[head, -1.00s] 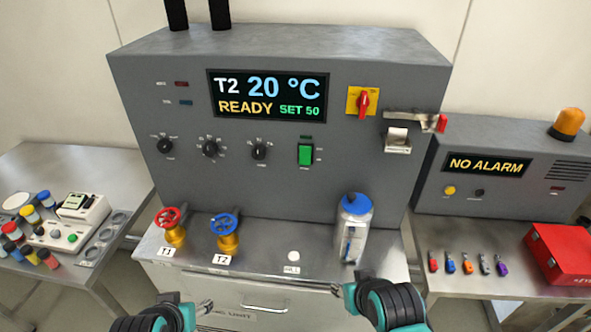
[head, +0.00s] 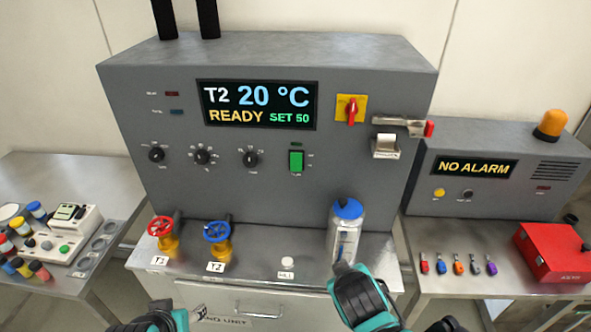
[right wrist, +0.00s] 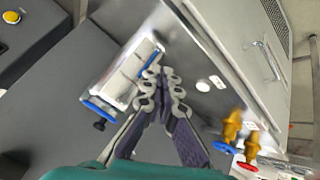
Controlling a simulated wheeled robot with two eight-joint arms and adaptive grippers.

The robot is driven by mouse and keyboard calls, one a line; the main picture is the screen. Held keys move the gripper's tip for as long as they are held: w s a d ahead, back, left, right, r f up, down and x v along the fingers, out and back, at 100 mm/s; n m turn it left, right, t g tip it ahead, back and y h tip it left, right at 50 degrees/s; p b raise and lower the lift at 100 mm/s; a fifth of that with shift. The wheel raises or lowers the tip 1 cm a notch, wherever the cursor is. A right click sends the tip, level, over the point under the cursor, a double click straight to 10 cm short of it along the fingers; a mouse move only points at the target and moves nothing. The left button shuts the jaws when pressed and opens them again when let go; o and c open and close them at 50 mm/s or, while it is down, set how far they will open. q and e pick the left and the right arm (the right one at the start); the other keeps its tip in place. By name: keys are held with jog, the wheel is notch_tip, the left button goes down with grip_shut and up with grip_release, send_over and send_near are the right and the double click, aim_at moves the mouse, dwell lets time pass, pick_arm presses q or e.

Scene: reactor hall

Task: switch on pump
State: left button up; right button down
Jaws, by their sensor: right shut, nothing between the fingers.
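A green rocker switch (head: 296,161) sits on the front of the grey cabinet (head: 330,190), right of three black knobs, with a small dark green indicator (head: 296,144) above it. Its label is too small to read. The cabinet display (head: 258,105) reads "T2 20 °C READY SET 50". My right gripper (head: 340,268) is low in front of the switch, overlapping the foot of a blue-capped bottle (head: 347,225) in the head view. Its fingers are together and empty in the right wrist view (right wrist: 166,80). My left gripper (head: 197,314) is at the bottom edge, mostly cut off.
The bottle stands upright on the ledge; it also shows beside my fingers in the right wrist view (right wrist: 128,78). Red (head: 160,228) and blue (head: 217,232) valves stand at left. A red-yellow rotary switch (head: 351,109) and red-tipped lever (head: 405,124) are upper right.

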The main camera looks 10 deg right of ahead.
jog(key=w+a+r+n+t+h+p, duration=0.1)
jog(key=w+a+r+n+t, duration=0.3)
jog(key=r, duration=0.3)
jog(key=w+a+r+n+t+h+p, duration=0.1)
jog(key=w+a+r+n+t+p, duration=0.1)
jog(key=w+a+r+n+t, duration=0.2)
jog(key=w+a+r+n, duration=0.1)
jog(key=a+r+n, duration=0.2)
jog(key=shift+w+a+r+n, duration=0.15)
jog(key=shift+w+n, duration=0.15)
jog(key=shift+w, duration=0.05)
jog(key=shift+w, duration=0.1)
jog(key=b, duration=0.3)
send_near(296, 169)
jog(key=x, duration=0.5)
jog(key=shift+w, duration=0.3)
jog(key=shift+w+d, duration=0.3)
jog(key=shift+w, duration=0.3)
